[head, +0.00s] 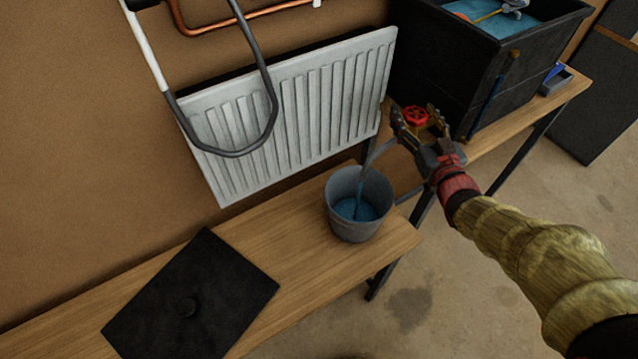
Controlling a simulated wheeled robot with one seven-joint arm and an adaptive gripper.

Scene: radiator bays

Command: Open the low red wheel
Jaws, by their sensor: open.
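The low red wheel (415,115) sits just right of the radiator's lower right corner, in front of the black tank. My gripper (418,122) reaches in from the lower right. Its jaws are open, with one finger on each side of the wheel. I cannot tell whether the fingers touch it. A grey-blue stream (364,178) curves down from near the wheel into a grey bucket (342,220), which has blue water in it. The valve body under the wheel is mostly hidden by my gripper.
A white radiator (300,105) hangs on the brown wall, with a dark hose (262,60) looping before it. A black tank (450,75) of blue water stands behind my gripper. A black plate (215,290) lies on the wooden bench (300,290). Floor at lower right is mostly clear.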

